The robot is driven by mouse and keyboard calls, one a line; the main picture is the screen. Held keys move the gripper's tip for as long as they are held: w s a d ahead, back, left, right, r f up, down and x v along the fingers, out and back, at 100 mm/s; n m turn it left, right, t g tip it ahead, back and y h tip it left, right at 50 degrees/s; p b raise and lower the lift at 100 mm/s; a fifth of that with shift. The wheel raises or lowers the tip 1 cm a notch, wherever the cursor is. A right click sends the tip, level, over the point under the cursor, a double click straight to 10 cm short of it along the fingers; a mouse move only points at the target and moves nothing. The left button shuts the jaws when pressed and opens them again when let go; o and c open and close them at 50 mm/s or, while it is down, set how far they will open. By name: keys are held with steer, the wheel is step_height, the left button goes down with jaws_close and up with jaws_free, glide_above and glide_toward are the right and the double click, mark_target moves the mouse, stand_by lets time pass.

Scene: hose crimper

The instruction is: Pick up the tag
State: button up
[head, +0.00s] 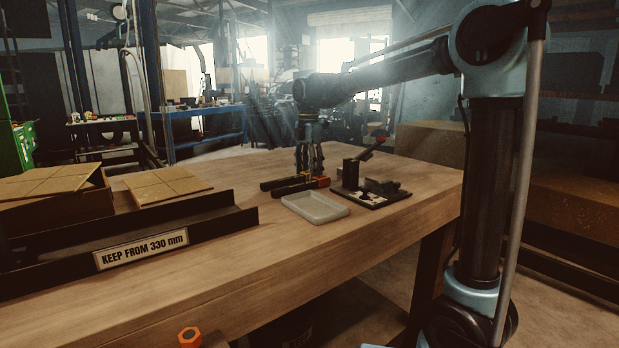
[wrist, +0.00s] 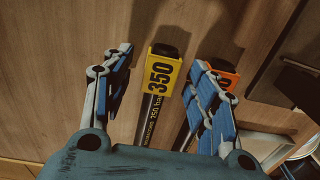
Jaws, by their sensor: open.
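A yellow tag reading "350" (wrist: 160,78) wraps the end of a black hose (wrist: 149,125) on the wooden bench in the wrist view. An orange tag (wrist: 222,72) sits on a second hose to its right, partly hidden behind a finger. In the head view, the orange tag (head: 322,182) shows at the hoses' right end; the yellow one is hard to make out behind my fingers. My gripper (wrist: 158,62) is open, pointing down, with its fingers either side of the yellow tag and apart from it. It also shows above the hoses in the head view (head: 309,168).
A pale tray (head: 316,218) lies in front of the hoses. A black crimper with a red-tipped lever (head: 372,185) stands close on the right. At left are a dark rail with a "KEEP FROM 330 mm" sign (head: 142,250) and cardboard boxes (head: 50,205). The bench's front middle is clear.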

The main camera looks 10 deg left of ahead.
steer(key=c, duration=0.8)
steer(key=shift+r, duration=0.1)
